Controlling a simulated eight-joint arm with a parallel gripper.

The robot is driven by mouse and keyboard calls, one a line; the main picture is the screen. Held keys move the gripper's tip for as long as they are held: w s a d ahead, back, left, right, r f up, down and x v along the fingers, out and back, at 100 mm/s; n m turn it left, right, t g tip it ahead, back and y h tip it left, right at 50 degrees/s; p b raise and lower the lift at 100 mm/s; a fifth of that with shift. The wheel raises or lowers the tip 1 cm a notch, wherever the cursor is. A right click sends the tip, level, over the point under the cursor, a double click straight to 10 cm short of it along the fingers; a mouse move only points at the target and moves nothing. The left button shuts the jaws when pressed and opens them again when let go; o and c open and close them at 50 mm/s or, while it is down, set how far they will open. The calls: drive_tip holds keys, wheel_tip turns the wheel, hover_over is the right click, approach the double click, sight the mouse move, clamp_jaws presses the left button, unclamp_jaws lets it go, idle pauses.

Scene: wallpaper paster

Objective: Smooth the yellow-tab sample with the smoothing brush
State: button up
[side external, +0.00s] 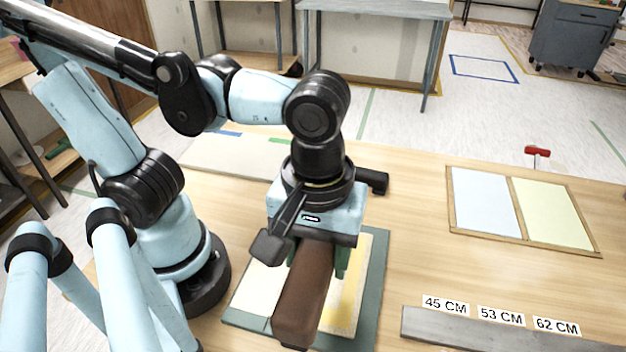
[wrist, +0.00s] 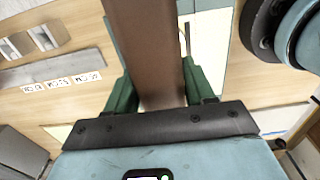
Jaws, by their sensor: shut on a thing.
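My gripper (side external: 317,262) is shut on a brown block-like tool, which I take to be the smoothing brush (side external: 303,303). In the wrist view the brush (wrist: 145,50) sits between the green fingers of my gripper (wrist: 160,92). The brush is over a pale sheet (side external: 262,290) with a yellow area (side external: 351,285) at its right, on a green-edged mat (side external: 377,280). This looks like the yellow-tab sample, but my gripper and the brush cover its middle. I cannot tell whether the brush touches the sheet.
A pale board (side external: 215,158) with blue and green tabs lies behind my gripper. A wooden frame (side external: 518,210) with pale blue and yellow panels lies at right. A grey bar (side external: 490,332) with length labels lies at front right, and a red-headed tool (side external: 538,151) lies at the far edge.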

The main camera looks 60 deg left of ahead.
drive_tip(key=shift+f, duration=0.1)
idle(0.3)
drive_tip(key=shift+f, duration=3.15)
drive_tip(key=shift+f, duration=1.25)
idle(0.5)
drive_tip(key=shift+s+a, duration=1.9)
drive_tip(key=shift+w+d, duration=1)
drive_tip(key=shift+w, duration=0.1)
drive_tip(key=shift+w+d, duration=0.85)
drive_tip(key=shift+d, duration=0.05)
